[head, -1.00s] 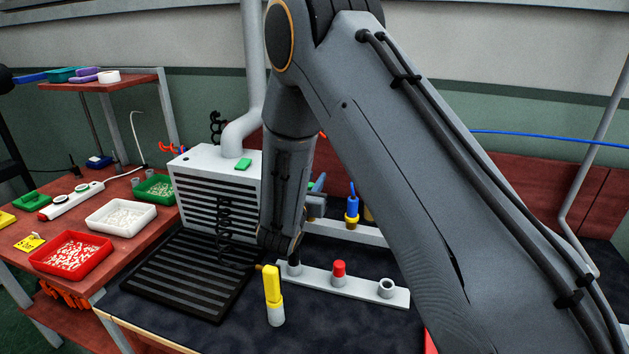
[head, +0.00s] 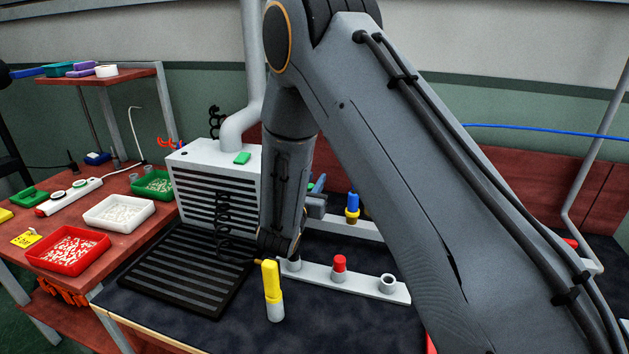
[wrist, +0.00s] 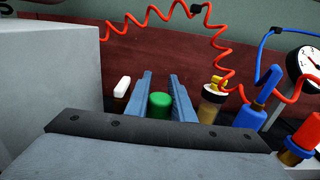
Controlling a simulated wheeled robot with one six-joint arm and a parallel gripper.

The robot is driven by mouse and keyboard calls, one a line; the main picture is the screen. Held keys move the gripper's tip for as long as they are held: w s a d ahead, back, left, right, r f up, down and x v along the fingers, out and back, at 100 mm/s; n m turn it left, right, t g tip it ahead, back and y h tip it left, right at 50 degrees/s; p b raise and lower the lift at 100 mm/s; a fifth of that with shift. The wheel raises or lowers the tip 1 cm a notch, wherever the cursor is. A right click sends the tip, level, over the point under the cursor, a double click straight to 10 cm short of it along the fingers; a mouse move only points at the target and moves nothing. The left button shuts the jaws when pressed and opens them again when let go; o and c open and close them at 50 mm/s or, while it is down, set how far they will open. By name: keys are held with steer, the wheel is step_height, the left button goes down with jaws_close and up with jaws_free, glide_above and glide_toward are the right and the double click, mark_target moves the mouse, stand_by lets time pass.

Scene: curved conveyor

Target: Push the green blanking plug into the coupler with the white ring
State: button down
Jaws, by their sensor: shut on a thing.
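My gripper (wrist: 159,92) is shut on the green blanking plug (wrist: 161,105), which sits between the two blue-grey fingers in the wrist view. An open pale socket (head: 388,283) stands at the right of the front white rail. A blue-topped coupler with a yellow ring (head: 352,212) stands on the back rail. Whether the plug touches anything is hidden.
The front rail (head: 365,286) also holds a red plug (head: 339,264). A yellow-topped piece (head: 272,290) stands upright before it. A grey vented box (head: 215,190) is left of my gripper. In the wrist view, a yellow-capped fitting (wrist: 213,103) and red coiled hose (wrist: 235,62) are close on the right.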

steer(key=shift+f+b, duration=0.6)
steer(key=shift+f, duration=0.35)
steer(key=c, duration=1.4)
jaws_free()
steer(key=shift+c, duration=0.2)
step_height(320, 180, up, 10)
steer(key=b, duration=0.1)
steer(key=shift+d, duration=0.1)
